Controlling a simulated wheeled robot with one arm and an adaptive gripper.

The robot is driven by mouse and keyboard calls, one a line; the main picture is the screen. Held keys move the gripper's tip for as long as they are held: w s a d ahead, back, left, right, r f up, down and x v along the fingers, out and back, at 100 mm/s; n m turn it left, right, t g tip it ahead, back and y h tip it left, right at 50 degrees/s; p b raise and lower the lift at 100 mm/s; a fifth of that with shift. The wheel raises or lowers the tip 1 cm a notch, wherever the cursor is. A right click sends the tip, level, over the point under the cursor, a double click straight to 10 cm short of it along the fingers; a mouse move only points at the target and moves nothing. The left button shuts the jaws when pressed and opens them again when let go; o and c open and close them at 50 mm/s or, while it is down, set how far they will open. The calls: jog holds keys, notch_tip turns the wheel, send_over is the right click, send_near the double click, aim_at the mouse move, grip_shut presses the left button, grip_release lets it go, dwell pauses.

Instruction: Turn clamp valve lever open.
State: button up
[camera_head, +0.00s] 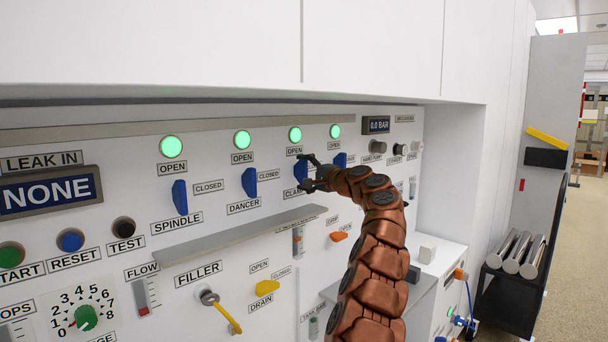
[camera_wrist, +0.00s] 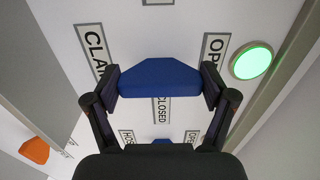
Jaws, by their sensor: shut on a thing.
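The clamp valve lever (camera_head: 299,171) is a blue handle on the white panel, third in a row of similar levers. In the wrist view the lever (camera_wrist: 160,76) lies between my fingertips, its length running from the CLAMP label to the OPEN label, with the CLOSED label beside its middle. My gripper (camera_head: 308,172) is shut on it, one fingertip at each end; its fingers also show in the wrist view (camera_wrist: 161,88). The clamp's round lamp (camera_head: 295,134) glows green above the lever and also shows in the wrist view (camera_wrist: 251,61).
The spindle lever (camera_head: 180,197) and dancer lever (camera_head: 249,182) stand upright to the left, and another blue lever (camera_head: 340,160) is close on the right, all under green lamps. A grey ledge (camera_head: 240,233) juts out below the row. White cabinets (camera_head: 370,50) overhang above.

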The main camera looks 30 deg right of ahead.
aim_at(305, 173)
jog(key=o, duration=1)
jog(key=shift+r+v, duration=0.2)
jog(key=shift+v, duration=0.8)
jog(key=shift+s+d+f, duration=0.1)
jog(key=shift+s+f, duration=0.05)
jog(key=shift+s, duration=0.4)
jog(key=v, duration=0.9)
jog(key=shift+w, duration=0.1)
